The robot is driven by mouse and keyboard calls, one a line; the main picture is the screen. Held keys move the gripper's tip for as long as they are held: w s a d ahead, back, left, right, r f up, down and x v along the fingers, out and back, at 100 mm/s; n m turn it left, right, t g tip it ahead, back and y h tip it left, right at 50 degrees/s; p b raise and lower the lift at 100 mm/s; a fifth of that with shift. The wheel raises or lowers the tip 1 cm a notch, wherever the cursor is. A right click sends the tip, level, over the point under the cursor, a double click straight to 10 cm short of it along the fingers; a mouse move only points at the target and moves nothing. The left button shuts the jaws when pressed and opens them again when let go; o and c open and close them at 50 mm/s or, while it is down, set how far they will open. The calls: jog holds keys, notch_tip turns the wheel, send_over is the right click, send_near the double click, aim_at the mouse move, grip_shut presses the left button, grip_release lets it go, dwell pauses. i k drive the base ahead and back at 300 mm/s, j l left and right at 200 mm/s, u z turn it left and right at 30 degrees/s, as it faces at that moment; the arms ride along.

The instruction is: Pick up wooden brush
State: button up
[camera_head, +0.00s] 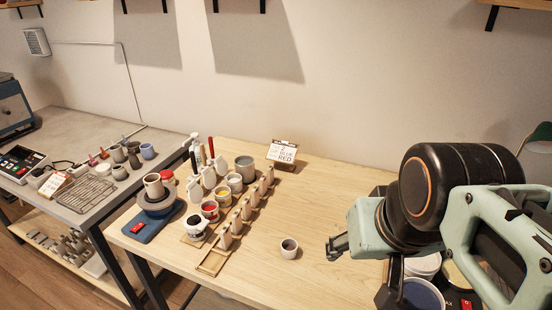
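I cannot make out for certain which thing is the wooden brush. A row of several small upright wooden pieces (246,209) stands along a wooden rack on the table, left of my gripper. Upright tools with a red handle (211,147) and a dark and white handle (194,152) stand behind the paint pots. My gripper (337,246) is above the right part of the table, apart from these things. Its finger parts are small and partly hidden by my arm, so its opening is unclear. I see nothing held in it.
A small cup (289,249) stands between the rack and my gripper. Paint pots (210,211), a grey tin (244,168) and a sign (282,152) stand nearby. A blue scale (148,230) is at the left edge. Buckets (423,294) sit below my arm. The table's middle is mostly clear.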

aim_at(202, 153)
jog(key=i+j+z, duration=0.15)
jog(key=j+z, duration=0.3)
jog(key=j, duration=0.95)
jog(key=j+z, duration=0.45)
jog(key=j, duration=0.9)
jog(key=k+j+z, duration=0.1)
jog(key=k+j, duration=0.35)
jog(key=k+l+u, duration=0.1)
jog(key=k, duration=0.55)
